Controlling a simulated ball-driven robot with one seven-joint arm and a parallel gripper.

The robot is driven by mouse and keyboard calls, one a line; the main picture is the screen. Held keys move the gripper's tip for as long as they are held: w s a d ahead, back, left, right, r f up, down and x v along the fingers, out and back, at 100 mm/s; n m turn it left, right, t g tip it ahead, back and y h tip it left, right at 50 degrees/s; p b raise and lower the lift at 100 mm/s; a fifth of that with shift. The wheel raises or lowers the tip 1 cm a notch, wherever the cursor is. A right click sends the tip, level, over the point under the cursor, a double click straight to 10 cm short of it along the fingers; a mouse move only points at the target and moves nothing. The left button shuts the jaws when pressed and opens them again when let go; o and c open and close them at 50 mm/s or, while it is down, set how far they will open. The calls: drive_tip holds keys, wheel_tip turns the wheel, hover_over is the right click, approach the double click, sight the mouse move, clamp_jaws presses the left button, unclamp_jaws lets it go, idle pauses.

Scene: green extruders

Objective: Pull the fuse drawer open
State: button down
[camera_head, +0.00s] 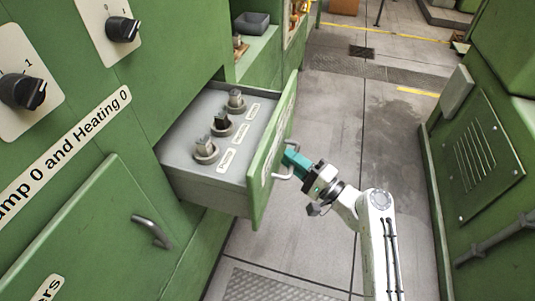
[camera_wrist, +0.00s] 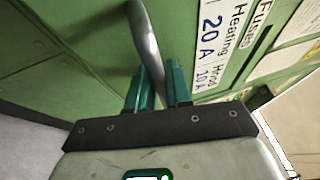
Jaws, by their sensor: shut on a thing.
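The fuse drawer (camera_head: 208,188) stands pulled out of the green cabinet, with its grey tray and several fuses (camera_head: 222,125) showing. Its green front panel (camera_head: 272,160) faces right and bears a curved metal handle (camera_head: 283,173). My gripper (camera_head: 293,160) is at the handle, its teal fingers shut on it. In the wrist view, the handle (camera_wrist: 146,40) runs down between the teal fingers of my gripper (camera_wrist: 160,85), beside a label reading "Fuses Heating 20 A" (camera_wrist: 215,40). The exact contact is partly hidden.
A cabinet door with a handle (camera_head: 152,231) is below left of the drawer, and black rotary switches (camera_head: 122,29) are above. A green cabinet (camera_head: 485,160) bounds the aisle at right. The grey floor (camera_head: 385,150) between is clear.

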drive_tip(key=shift+s+d+f, duration=0.1)
drive_tip(key=shift+s+d, duration=0.2)
drive_tip(key=shift+d, duration=0.45)
drive_tip(key=shift+s+d+r, duration=0.1)
drive_tip(key=shift+s+d, duration=0.15)
drive_tip(key=shift+d, duration=0.5)
drive_tip(key=shift+s+d+f, duration=0.1)
drive_tip(key=shift+s+d, duration=0.2)
drive_tip(key=shift+d, duration=0.45)
drive_tip(key=c, duration=1.4)
unclamp_jaws()
drive_tip(key=v, duration=1)
drive_tip(key=shift+s+d, duration=0.25)
drive_tip(key=shift+d, duration=0.05)
